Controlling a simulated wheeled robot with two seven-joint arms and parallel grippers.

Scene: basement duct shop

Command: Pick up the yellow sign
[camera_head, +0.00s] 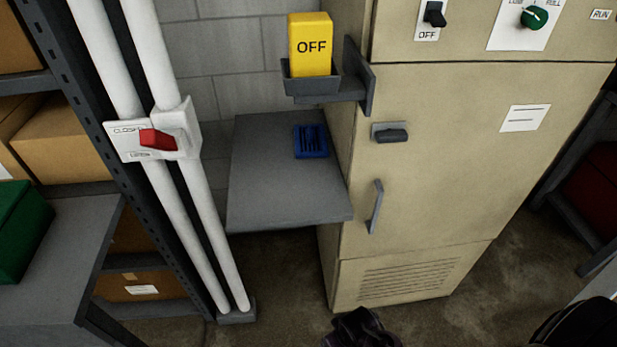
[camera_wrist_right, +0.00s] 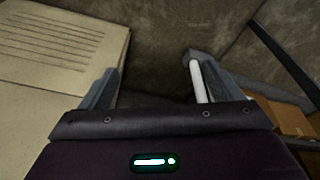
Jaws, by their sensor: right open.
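The yellow sign (camera_head: 311,36), marked OFF, stands upright in a grey holder (camera_head: 315,88) fixed by a bracket to the left side of the beige cabinet. Its lower end is hidden inside the holder. My right gripper (camera_wrist_right: 152,65) is open, with nothing between its fingers in the right wrist view. In the head view, a dark purple part of it shows at the bottom edge, well below the sign and in front of the cabinet's foot; its fingers cannot be made out there. The sign is not in the right wrist view. My left gripper is not in view.
The cabinet (camera_head: 440,170) has a handle and switches. A grey shelf (camera_head: 275,185) with a blue item (camera_head: 311,141) juts out below the holder. White pipes (camera_head: 190,200) with a red lever (camera_head: 158,140) stand left. A green box (camera_head: 20,230) sits on a grey surface.

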